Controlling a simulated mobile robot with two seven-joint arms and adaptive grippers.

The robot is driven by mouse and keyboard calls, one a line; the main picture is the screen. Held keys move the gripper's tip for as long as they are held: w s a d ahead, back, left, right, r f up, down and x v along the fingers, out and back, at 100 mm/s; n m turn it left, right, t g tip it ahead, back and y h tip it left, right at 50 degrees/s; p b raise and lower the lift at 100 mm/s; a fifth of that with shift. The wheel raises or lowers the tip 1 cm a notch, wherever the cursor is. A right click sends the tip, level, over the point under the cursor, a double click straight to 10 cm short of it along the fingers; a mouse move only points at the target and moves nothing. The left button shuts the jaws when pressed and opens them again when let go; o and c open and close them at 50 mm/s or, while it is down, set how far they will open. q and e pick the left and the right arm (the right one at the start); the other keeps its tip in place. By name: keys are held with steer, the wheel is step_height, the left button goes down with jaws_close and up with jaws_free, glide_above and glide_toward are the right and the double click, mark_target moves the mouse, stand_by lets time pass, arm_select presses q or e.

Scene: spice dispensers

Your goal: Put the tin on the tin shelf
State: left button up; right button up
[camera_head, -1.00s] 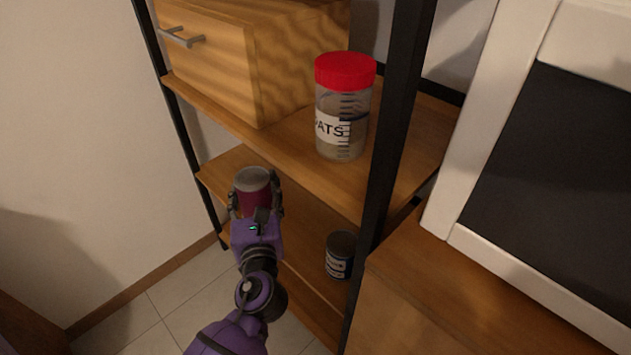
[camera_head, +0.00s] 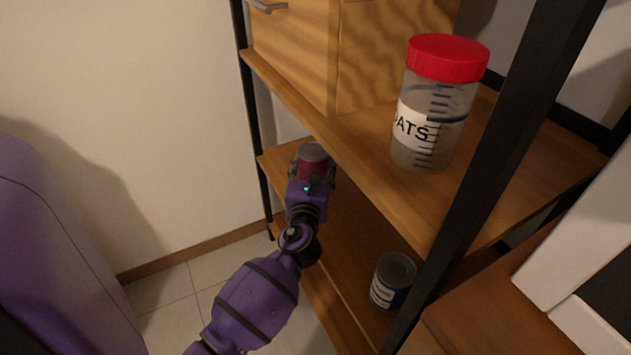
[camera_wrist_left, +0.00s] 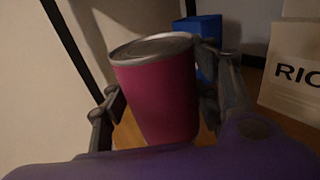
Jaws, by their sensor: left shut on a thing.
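A magenta tin (camera_head: 313,163) with a grey metal lid is held by my left gripper (camera_head: 312,178), at the front left of a lower shelf (camera_head: 275,160). In the left wrist view the tin (camera_wrist_left: 158,95) stands nearly upright between the two fingers of the gripper (camera_wrist_left: 160,110), which is shut on it. I cannot tell whether its base touches the wood. My right gripper is not in view.
A jar with a red lid (camera_head: 448,57) stands on the shelf board (camera_head: 350,140) above, beside a wooden drawer box (camera_head: 375,50). Black posts (camera_head: 490,170) frame the rack. In the left wrist view, a blue box (camera_wrist_left: 205,35) and a white package marked "RIC" (camera_wrist_left: 290,75) stand behind the tin.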

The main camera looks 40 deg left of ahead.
arm_select(q)
steer(key=shift+w+a+f, duration=0.2)
steer(key=shift+a+f, duration=0.05)
steer(key=shift+f, duration=0.05)
steer(key=f+b, duration=0.2)
steer(key=f, duration=0.1)
steer(key=w+a+f+b, duration=0.1)
steer(key=f+b, duration=0.1)
steer(key=shift+r, duration=0.2)
steer(key=shift+f, duration=0.15)
steer(key=o, duration=1.7)
steer(key=shift+s, duration=0.1)
